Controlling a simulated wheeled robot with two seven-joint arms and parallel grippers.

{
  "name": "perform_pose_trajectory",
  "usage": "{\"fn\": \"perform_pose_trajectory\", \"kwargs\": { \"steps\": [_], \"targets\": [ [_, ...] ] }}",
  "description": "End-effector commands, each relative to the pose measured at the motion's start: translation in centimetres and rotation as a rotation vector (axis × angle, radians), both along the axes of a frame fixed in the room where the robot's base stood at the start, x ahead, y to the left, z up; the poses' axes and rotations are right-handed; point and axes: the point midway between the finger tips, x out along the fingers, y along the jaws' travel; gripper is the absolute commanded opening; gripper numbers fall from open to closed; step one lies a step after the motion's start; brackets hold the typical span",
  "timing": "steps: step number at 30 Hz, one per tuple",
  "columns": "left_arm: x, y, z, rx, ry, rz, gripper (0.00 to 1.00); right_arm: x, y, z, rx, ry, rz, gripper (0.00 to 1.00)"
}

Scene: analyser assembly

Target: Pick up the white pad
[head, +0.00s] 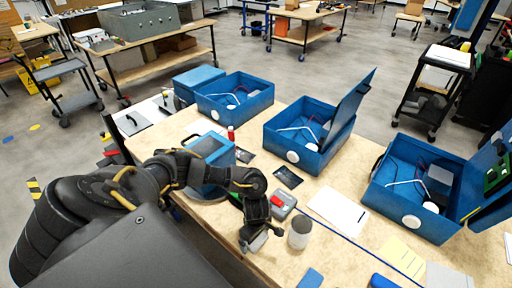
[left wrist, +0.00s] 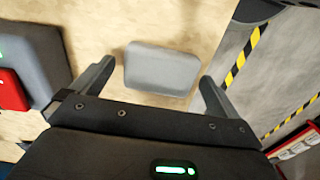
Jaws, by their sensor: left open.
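The white pad (left wrist: 160,70), a pale rounded block, lies on the wooden table top in the left wrist view. It sits between and a little beyond the two spread fingers of my left gripper (left wrist: 157,79), with a gap on each side. In the head view my left gripper (head: 254,237) points down near the table's front edge, and the pad (head: 260,242) is partly hidden by it. The left gripper is open and holds nothing. My right gripper is not in view.
A grey device with a red part (head: 281,203) and a grey-white cup (head: 299,233) stand close to the right of the gripper. A white sheet (head: 338,211) lies farther right. Several open blue cases (head: 308,137) line the table's back. The table's front edge is near.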

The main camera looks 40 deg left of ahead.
Motion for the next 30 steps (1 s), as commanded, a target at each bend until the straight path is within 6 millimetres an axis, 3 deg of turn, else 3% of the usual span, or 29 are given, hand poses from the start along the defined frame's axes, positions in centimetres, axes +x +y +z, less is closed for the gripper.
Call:
{"fn": "perform_pose_trajectory", "kwargs": {
  "steps": [3, 13, 23, 30],
  "targets": [
    [0.0, 0.0, 0.0, 0.000, 0.000, 0.000, 1.00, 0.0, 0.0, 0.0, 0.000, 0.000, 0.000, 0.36],
    [0.0, 0.0, 0.0, 0.001, 0.000, 0.000, 0.58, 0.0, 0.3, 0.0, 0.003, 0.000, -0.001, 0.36],
    [0.0, 0.0, 0.4, 0.000, 0.000, 0.000, 0.57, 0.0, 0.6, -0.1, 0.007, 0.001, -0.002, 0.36],
    [0.1, 0.0, 3.3, -0.001, -0.003, -0.003, 0.57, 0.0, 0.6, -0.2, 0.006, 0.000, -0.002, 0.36]
  ]
}}
